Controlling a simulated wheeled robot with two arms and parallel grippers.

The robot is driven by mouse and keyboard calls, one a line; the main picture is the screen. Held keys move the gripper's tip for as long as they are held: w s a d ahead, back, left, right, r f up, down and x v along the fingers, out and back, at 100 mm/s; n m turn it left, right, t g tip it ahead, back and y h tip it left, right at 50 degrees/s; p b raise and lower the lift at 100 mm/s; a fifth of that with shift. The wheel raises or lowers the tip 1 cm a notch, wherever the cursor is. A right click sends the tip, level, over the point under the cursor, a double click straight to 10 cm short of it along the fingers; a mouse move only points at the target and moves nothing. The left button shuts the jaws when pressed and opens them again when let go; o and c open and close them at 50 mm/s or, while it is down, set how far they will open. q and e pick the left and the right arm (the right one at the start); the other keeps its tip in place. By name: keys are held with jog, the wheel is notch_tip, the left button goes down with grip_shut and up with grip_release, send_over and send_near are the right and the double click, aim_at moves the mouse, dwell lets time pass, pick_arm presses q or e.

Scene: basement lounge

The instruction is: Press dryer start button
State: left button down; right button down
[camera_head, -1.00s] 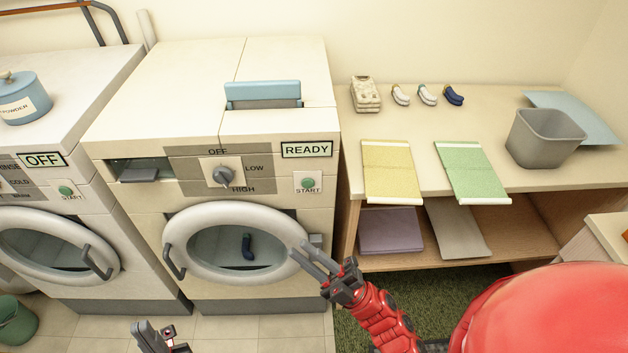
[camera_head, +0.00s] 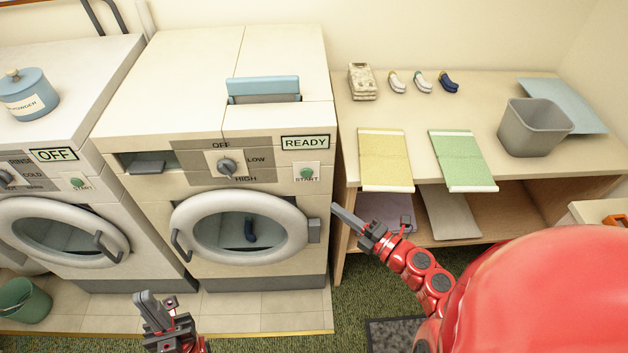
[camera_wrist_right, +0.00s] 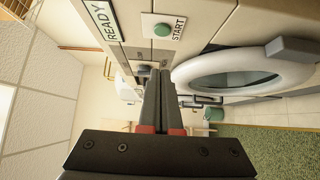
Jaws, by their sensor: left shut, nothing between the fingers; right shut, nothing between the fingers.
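The dryer (camera_head: 262,115) is the right-hand machine, with a READY sign (camera_head: 305,142) and a closed round door (camera_head: 184,222); a dark blue sock (camera_head: 249,230) shows through its glass. Its green START button (camera_head: 306,173) is below the sign, and the button also shows in the right wrist view (camera_wrist_right: 162,30). My right gripper (camera_head: 336,209) is shut and empty, below and right of the button, apart from it. Its shut fingers show in the right wrist view (camera_wrist_right: 160,76). My left gripper (camera_head: 145,297) is shut and empty, low in front of the dryer.
The washer (camera_head: 60,120) at left has an OFF sign and its own green button (camera_head: 77,183). The dryer's knob (camera_head: 228,167) is left of the START button. A table (camera_head: 480,95) at right holds folded cloths, rolled socks and a grey bin (camera_head: 532,128). A green bucket (camera_head: 25,300) stands lower left.

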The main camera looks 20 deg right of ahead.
jog(key=p, duration=0.3)
send_near(302, 174)
jog(key=w+a, duration=0.2)
jog(key=a, duration=0.2)
jog(key=w, duration=0.1)
jog(key=w+d, duration=0.1)
jog(key=w, duration=0.1)
jog(key=shift+d+p, duration=0.15)
jog(key=shift+p, duration=0.25)
jog(key=shift+w, duration=0.1)
